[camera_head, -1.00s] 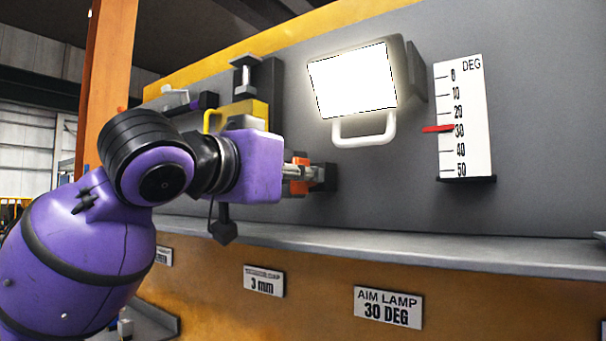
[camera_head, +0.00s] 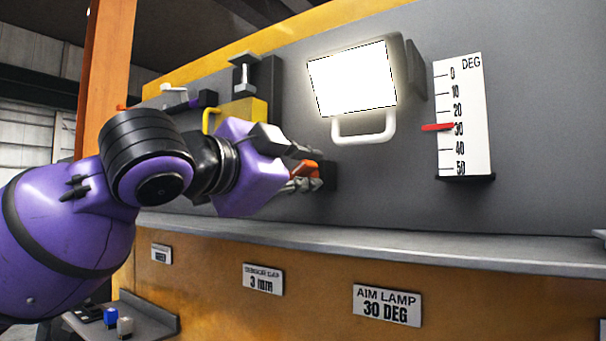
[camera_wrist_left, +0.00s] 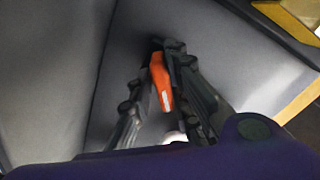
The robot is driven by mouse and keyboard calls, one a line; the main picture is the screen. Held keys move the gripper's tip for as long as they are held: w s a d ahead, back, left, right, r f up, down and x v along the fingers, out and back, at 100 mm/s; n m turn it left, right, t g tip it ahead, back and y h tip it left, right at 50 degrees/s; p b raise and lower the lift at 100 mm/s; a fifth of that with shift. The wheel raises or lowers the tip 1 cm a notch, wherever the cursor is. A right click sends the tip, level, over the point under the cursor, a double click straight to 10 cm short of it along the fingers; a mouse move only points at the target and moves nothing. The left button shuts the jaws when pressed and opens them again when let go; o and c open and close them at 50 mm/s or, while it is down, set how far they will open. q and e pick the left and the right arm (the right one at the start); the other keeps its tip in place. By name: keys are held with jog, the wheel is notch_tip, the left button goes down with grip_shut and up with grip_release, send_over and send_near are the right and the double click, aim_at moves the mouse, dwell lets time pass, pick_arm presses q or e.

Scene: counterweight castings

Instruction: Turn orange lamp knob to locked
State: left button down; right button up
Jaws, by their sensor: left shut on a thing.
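The orange lamp knob (camera_head: 307,170) sits on a dark mount on the grey panel, left of and below the lamp. My left gripper (camera_head: 304,169) is shut on the knob, with one finger above it and one below; the wrist is rolled. In the left wrist view the knob (camera_wrist_left: 161,82) lies between the two dark fingers (camera_wrist_left: 162,88), with a pale mark at its near end. The lit lamp (camera_head: 353,80) has a white handle below it. The red pointer (camera_head: 437,127) is at about 30 on the degree scale (camera_head: 468,115). My right gripper is not in view.
A grey ledge (camera_head: 400,247) runs under the panel. A plate (camera_head: 387,306) below reads "AIM LAMP 30 DEG". A yellow bracket (camera_head: 243,113) and a clamp (camera_head: 244,76) stand close behind my left wrist.

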pick_arm(q)
jog(key=m, duration=0.3)
jog(key=r+m, duration=0.1)
jog(key=shift+s+a+r, duration=0.1)
jog(key=shift+a, duration=0.15)
jog(key=shift+m, duration=1.7)
jog(key=c, duration=1.8)
grip_release()
jog(key=shift+d, duration=0.1)
jog(key=shift+f, duration=0.45)
